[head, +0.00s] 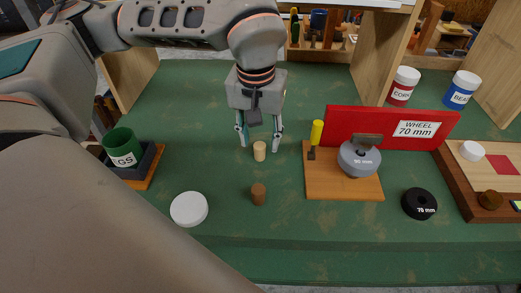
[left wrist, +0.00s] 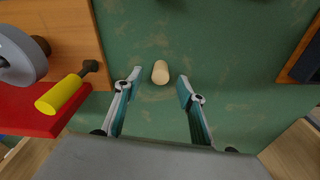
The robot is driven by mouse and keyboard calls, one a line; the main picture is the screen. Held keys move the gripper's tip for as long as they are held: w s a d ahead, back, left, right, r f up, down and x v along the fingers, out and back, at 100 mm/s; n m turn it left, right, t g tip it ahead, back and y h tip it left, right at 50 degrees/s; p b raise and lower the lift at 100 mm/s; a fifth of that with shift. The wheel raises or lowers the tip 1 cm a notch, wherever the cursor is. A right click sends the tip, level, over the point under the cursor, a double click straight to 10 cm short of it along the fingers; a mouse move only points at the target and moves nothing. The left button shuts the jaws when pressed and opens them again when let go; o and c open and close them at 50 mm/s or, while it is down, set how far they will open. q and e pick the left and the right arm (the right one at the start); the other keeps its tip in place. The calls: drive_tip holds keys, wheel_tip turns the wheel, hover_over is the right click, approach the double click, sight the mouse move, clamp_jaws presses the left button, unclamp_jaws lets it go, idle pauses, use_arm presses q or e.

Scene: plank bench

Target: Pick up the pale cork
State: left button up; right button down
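The pale cork (head: 259,151) stands on the green bench top in the middle of the head view. It also shows in the left wrist view (left wrist: 160,72), just beyond and between the fingertips. My left gripper (head: 259,143) is open and points down above and around the cork's near area; its fingers look apart from the cork. The open fingers also show in the left wrist view (left wrist: 159,85). A darker brown cork (head: 258,194) stands nearer the front of the bench. My right gripper is in neither view.
A white lid (head: 189,209), black wheel (head: 419,204), green cup (head: 123,147) and red sign panel (head: 345,118) stand around. Green bench near the cork is clear.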

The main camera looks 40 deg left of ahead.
sight(260, 145)
use_arm(q)
drive_tip(key=shift+w+a+f, duration=0.1)
drive_tip(key=shift+w+f, duration=0.1)
drive_tip(key=shift+f, duration=1.35)
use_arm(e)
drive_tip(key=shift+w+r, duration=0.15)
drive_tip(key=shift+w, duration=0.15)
use_arm(q)
drive_tip(key=shift+c, duration=0.3)
drive_tip(key=c, duration=0.8)
